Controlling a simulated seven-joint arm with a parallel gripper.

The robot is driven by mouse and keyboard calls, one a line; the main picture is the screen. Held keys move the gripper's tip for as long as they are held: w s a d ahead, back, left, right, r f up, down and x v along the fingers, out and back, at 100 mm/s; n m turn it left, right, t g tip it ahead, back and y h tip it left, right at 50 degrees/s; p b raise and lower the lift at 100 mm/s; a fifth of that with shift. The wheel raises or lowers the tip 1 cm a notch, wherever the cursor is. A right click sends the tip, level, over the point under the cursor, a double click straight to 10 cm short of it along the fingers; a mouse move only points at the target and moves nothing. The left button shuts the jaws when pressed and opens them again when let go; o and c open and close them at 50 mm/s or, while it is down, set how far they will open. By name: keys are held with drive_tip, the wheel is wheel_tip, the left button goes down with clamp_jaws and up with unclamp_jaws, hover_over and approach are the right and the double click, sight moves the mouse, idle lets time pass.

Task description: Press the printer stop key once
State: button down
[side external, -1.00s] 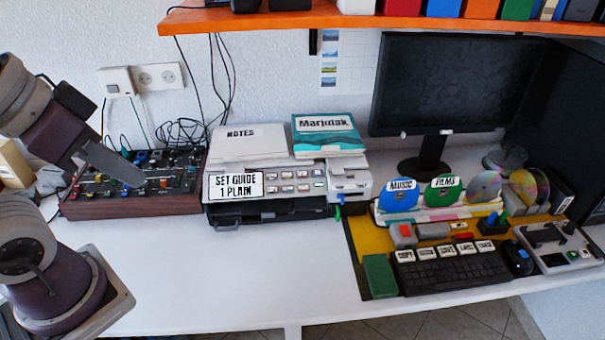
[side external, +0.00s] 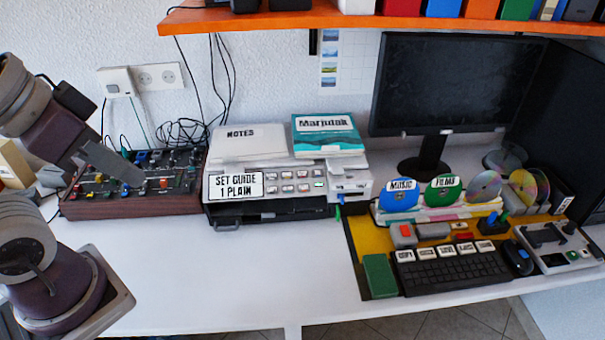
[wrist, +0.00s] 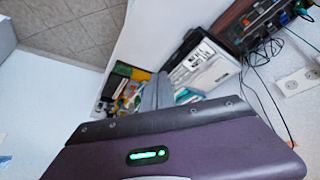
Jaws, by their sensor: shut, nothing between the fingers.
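The printer (side external: 270,213) stands at the middle back of the white desk in the side external view. It also shows in the wrist view (wrist: 200,66), at an angle. Its front panel (side external: 290,181) carries several small keys in two rows, to the right of a "SET GUIDE 1 PLAIN" label (side external: 235,186). The key lettering is too small to read, so I cannot tell which is the stop key. My gripper (side external: 138,180) is shut and empty, left of the printer and in front of the mixer in the picture. Its fingers also show in the wrist view (wrist: 158,88).
A mixer (side external: 100,209) with cables stands left of the printer. A notes stack (side external: 234,146) and a teal book (side external: 326,146) lie on top. A keyboard (side external: 455,272), monitor (side external: 455,85) and discs are at the right. The desk front (side external: 230,270) is clear.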

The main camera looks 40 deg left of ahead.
sight(302, 174)
idle(0.4)
drive_tip(key=w+a+f+t, duration=0.1)
drive_tip(key=w+f, duration=0.1)
drive_tip(key=w, duration=0.8)
drive_tip(key=w+a+f+t, duration=0.1)
drive_tip(key=w, duration=0.9)
drive_tip(key=w+d+f+t+h, duration=0.2)
drive_tip(key=w+f+t, duration=0.1)
drive_tip(key=w+f, duration=1.2)
drive_tip(key=shift+w+t, duration=0.2)
drive_tip(key=shift+t, duration=0.1)
drive_tip(key=shift+f, duration=0.15)
drive_tip(key=shift+w+a+f, duration=0.5)
drive_tip(key=shift+f, duration=0.75)
drive_tip(key=shift+w+a+f, duration=0.5)
drive_tip(key=shift+f, duration=0.8)
drive_tip(key=shift+w+a+f, duration=0.5)
drive_tip(key=shift+f, duration=0.75)
